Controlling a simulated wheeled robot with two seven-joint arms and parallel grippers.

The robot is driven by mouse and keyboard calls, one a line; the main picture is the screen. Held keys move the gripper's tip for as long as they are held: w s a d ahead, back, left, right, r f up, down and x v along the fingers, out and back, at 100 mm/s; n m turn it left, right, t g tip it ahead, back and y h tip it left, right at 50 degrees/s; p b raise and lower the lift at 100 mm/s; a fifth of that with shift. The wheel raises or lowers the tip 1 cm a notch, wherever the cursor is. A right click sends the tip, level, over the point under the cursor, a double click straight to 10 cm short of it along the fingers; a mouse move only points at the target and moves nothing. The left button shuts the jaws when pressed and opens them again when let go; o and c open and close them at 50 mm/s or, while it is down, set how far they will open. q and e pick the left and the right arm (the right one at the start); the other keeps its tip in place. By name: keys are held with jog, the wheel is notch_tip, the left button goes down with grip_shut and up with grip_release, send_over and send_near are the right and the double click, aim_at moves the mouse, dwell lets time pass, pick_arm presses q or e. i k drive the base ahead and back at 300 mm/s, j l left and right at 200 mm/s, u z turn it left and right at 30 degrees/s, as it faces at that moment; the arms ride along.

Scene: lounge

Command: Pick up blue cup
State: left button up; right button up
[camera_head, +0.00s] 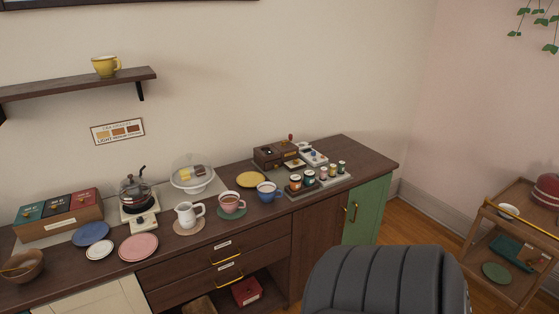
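The blue cup (268,192) stands upright on the brown wooden counter (362,155), near its front edge. It looks to hold a dark drink, and its handle points to the right. A pink cup (231,203) on a green saucer stands just left of it. A yellow plate (251,180) lies behind and to the left of it. A tray with several small jars is close to its right. Neither of my grippers shows in the head view.
A white pitcher (188,215) stands left of the pink cup. The jar tray (324,184) sits to the right. A dark padded chair (386,280) stands in front of the counter at the right. A wooden cart (512,236) is at the far right. A yellow cup (106,66) sits on the wall shelf.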

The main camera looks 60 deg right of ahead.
aim_at(267, 191)
jog(key=z, duration=1.9)
